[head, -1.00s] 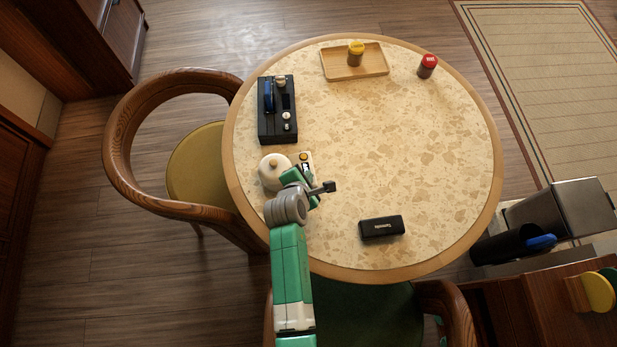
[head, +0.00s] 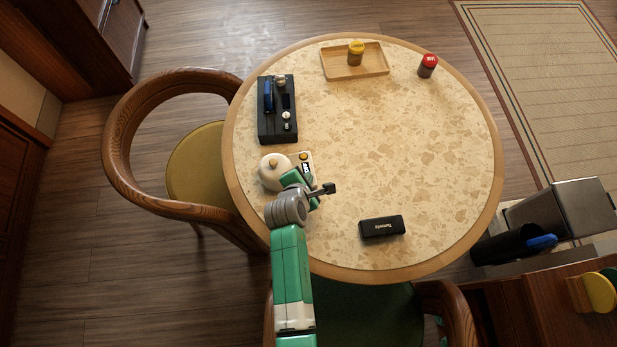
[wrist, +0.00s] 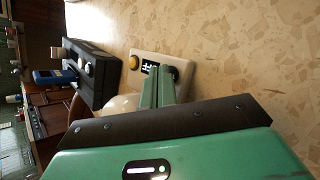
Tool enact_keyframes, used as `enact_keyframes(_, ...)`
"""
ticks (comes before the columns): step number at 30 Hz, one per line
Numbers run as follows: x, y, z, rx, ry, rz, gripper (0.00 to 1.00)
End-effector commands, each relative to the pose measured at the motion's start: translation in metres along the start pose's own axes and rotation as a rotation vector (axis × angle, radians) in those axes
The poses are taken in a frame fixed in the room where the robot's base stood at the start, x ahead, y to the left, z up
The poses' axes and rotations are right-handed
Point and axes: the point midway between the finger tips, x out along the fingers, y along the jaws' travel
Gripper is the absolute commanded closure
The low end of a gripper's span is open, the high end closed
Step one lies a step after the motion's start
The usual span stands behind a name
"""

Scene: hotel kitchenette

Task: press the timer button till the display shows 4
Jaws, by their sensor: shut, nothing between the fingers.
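The timer is a small cream box (wrist: 148,55) with an orange-yellow button (wrist: 134,62), a dark display (wrist: 148,69) with white marks and a dark round knob (wrist: 173,73). I cannot read the display's figure surely. In the head view the timer (head: 308,157) lies at the table's left side, its button (head: 303,156) uncovered, and my arm hides its near part. My gripper (wrist: 160,72) is shut and empty, its green fingers over the timer between display and knob. I cannot tell whether they touch it. In the head view my gripper (head: 297,177) is partly hidden.
A cream round-lidded pot (head: 268,177) stands close left of the timer. A black device (head: 265,130) with a blue part lies behind. A black case (head: 381,228) lies at front right. A wooden tray (head: 375,65) with a yellow-topped jar and a red-topped jar (head: 428,66) stand far back. The table's middle is clear.

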Motion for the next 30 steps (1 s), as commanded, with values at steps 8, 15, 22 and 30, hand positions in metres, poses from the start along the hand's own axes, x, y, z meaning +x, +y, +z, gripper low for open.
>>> enact_keyframes(8, 0.002, -0.002, -0.001, 0.000, 0.000, 0.000, 1.00)
enact_keyframes(15, 0.001, -0.001, -0.001, 0.000, 0.000, -0.001, 1.00)
enact_keyframes(22, -0.006, 0.004, 0.004, 0.000, 0.001, -0.001, 1.00)
enact_keyframes(30, -0.009, 0.006, 0.006, 0.000, 0.001, -0.001, 1.00)
